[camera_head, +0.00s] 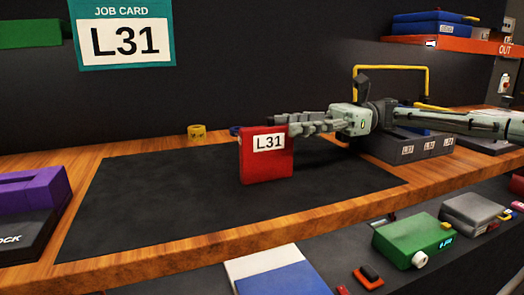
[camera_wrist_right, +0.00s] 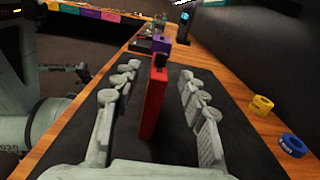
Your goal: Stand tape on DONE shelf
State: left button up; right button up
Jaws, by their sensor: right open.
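A red upright box-shaped tape (camera_head: 266,165) with a white L31 label stands on the dark mat (camera_head: 130,205). It also shows edge-on in the right wrist view (camera_wrist_right: 153,100). My right gripper (camera_head: 292,124) reaches in from the right at its upper part. In the wrist view its open fingers (camera_wrist_right: 160,75) lie on both sides of the tape, with gaps on each side. No shelf marked DONE can be read. My left gripper is not in view.
Yellow (camera_head: 197,131) and blue (camera_wrist_right: 293,145) rolls lie behind the mat. A purple block (camera_head: 35,190) is at left, a grey rack with L31 labels (camera_head: 407,150) at right. An orange OUT shelf (camera_head: 460,44) holds boxes. The mat's left part is clear.

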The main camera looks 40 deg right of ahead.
aim_at(274, 124)
jog(key=p+x, duration=0.1)
jog(key=x, duration=0.4)
jog(key=shift+w+a+r, duration=0.1)
jog(key=shift+a+r, duration=0.1)
jog(key=shift+a, duration=0.2)
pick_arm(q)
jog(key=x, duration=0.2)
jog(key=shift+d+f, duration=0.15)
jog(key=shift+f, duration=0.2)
pick_arm(e)
grip_shut()
